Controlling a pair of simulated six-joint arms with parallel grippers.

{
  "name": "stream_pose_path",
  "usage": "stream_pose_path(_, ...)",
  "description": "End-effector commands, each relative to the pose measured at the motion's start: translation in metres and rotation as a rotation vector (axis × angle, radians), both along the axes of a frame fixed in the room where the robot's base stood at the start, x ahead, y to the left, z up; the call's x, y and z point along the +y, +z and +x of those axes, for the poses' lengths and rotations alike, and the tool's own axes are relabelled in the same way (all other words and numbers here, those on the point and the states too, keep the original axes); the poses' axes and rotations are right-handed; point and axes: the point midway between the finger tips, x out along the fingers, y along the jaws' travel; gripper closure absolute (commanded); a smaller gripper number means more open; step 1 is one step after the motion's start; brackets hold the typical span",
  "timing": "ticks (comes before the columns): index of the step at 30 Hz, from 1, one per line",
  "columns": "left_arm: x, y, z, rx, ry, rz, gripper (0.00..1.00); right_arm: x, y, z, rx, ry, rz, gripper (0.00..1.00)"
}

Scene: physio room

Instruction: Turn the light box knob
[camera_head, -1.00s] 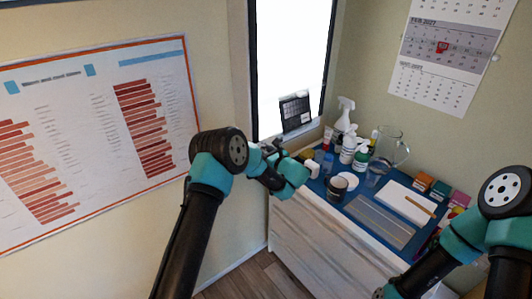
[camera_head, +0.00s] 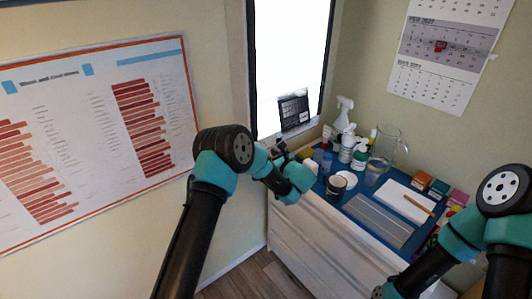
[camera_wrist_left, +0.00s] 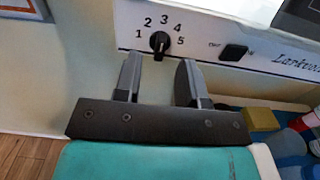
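The light box (camera_head: 291,60) is a bright white panel in a dark frame on the back wall. Its lower strip shows in the left wrist view, with a black knob (camera_wrist_left: 160,43) under the numbers 1 to 5. The knob's grip bar stands roughly upright; I cannot tell its exact setting. My left gripper (camera_wrist_left: 159,78) is open and empty. Its two fingers point toward the strip, with the knob just beyond the gap between them. In the head view the left gripper (camera_head: 278,149) is at the light box's lower edge, and the arm hides the knob. My right gripper is out of frame.
A black rocker switch (camera_wrist_left: 233,52) sits right of the knob. A dark film (camera_head: 293,111) hangs on the panel.

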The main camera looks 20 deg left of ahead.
Motion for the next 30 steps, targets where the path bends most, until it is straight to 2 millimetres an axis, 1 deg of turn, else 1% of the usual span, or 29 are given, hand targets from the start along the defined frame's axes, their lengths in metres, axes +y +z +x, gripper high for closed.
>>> stream_pose_path(1, -0.010, 0.000, -0.006, 0.001, -0.004, -0.001, 0.63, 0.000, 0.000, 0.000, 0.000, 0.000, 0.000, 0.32)
stream_pose_path(15, -0.083, 0.000, -0.059, 0.001, -0.004, 0.001, 0.63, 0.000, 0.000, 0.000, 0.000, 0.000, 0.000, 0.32)
stream_pose_path(18, -0.096, 0.000, -0.069, 0.001, -0.004, 0.001, 0.63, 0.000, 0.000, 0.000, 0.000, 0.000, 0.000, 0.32)
stream_pose_path(24, -0.110, 0.000, -0.079, 0.001, -0.001, 0.001, 0.63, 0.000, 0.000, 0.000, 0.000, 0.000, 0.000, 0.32)
stream_pose_path(30, -0.111, 0.000, -0.081, 0.001, 0.000, 0.001, 0.63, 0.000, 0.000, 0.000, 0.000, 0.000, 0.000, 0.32)
